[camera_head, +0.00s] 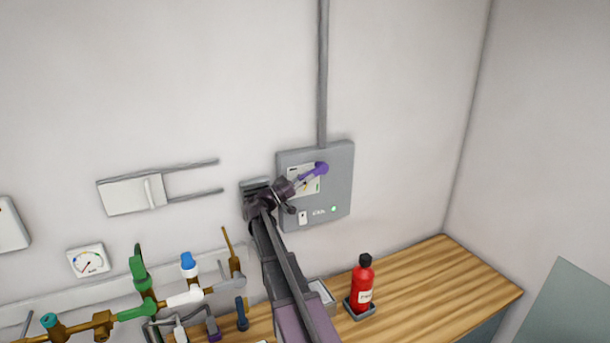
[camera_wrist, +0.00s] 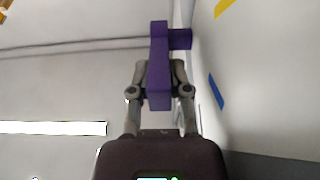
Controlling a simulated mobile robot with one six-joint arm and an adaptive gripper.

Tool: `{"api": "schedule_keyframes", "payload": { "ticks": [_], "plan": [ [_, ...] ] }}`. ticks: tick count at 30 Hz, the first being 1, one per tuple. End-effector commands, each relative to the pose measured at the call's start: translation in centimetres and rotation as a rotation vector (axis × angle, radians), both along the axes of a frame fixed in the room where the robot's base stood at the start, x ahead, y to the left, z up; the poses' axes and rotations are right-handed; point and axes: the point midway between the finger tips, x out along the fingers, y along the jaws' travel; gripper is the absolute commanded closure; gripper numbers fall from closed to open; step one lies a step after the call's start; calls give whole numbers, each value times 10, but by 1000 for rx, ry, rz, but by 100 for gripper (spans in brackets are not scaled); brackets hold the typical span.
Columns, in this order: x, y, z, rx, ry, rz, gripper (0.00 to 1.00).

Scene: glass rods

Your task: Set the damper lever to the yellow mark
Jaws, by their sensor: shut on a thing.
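The damper lever is purple. It shows in the head view (camera_head: 320,169) at the upper right of the grey wall box, and in the wrist view (camera_wrist: 159,50) as an upright bar with a short stub to the right. My gripper (camera_wrist: 160,78) is shut on the lever, one finger on each side of its lower part. In the head view my gripper (camera_head: 299,184) reaches the lever from the lower left. The yellow mark (camera_wrist: 225,6) is at the top of the wrist view, right of the lever. A blue mark (camera_wrist: 216,92) is lower down.
The grey wall box (camera_head: 341,190) has a green light and a pale plate partly hidden by my gripper. A red extinguisher (camera_head: 361,287) stands on the wooden counter (camera_head: 430,285) below. Coloured pipes and valves (camera_head: 180,298) lie at lower left.

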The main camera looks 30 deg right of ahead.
Motion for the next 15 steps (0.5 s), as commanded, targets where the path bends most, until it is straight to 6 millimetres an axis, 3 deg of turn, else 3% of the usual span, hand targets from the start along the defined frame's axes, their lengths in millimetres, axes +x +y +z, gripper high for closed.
{"api": "schedule_keyframes", "payload": {
  "ticks": [15],
  "plan": [
    [15,104,43,173,-27,9,100]
  ]
}}
